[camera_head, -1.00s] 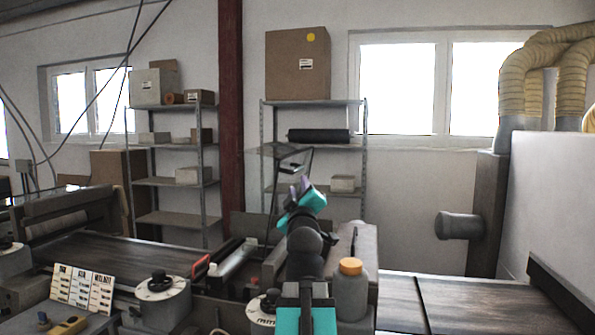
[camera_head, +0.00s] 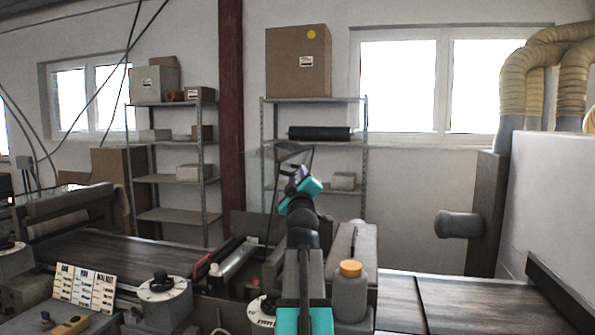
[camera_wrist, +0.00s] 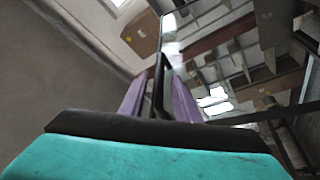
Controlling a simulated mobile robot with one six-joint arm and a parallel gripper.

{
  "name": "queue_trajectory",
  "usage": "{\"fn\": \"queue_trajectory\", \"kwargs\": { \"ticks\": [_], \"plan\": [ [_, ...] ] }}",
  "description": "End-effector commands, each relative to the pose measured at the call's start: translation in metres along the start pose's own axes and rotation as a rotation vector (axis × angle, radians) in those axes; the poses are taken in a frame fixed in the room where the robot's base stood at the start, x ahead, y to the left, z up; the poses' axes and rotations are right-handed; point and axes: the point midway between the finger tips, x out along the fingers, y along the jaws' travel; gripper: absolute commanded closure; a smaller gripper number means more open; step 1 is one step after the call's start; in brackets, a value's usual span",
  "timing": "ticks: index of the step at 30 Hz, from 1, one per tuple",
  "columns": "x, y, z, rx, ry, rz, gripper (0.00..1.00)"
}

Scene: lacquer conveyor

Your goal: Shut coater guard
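The coater guard (camera_head: 290,155) is a see-through panel with a dark frame, tilted up behind my arm in the head view. In the wrist view its dark frame bar (camera_wrist: 159,88) runs between my two purple fingers. My gripper (camera_head: 300,173), with a teal body, is at the lower part of the guard in the head view. Its fingers (camera_wrist: 160,78) stand apart on either side of the bar in the wrist view; contact with the bar is not clear. My arm hides the coater's middle and the guard's lower edge.
A grey bottle with an orange cap (camera_head: 350,290) stands close to the right of my arm. A dial (camera_head: 162,285) and sample cards (camera_head: 85,288) are at the left. The conveyor belt (camera_head: 125,252) runs on both sides. A metal shelf (camera_head: 320,101) stands behind.

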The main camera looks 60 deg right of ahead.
Motion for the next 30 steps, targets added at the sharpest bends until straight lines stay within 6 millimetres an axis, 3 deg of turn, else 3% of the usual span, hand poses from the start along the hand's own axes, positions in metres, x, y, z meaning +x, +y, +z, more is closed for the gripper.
{"fn": "queue_trajectory", "kwargs": {
  "ticks": [12,26,30],
  "plan": [
    [0.036,0.001,0.000,-0.001,0.000,0.001,0.71],
    [0.040,0.001,0.001,-0.001,-0.001,0.001,0.71],
    [0.040,0.001,0.001,-0.001,-0.001,0.001,0.94]
  ]
}}
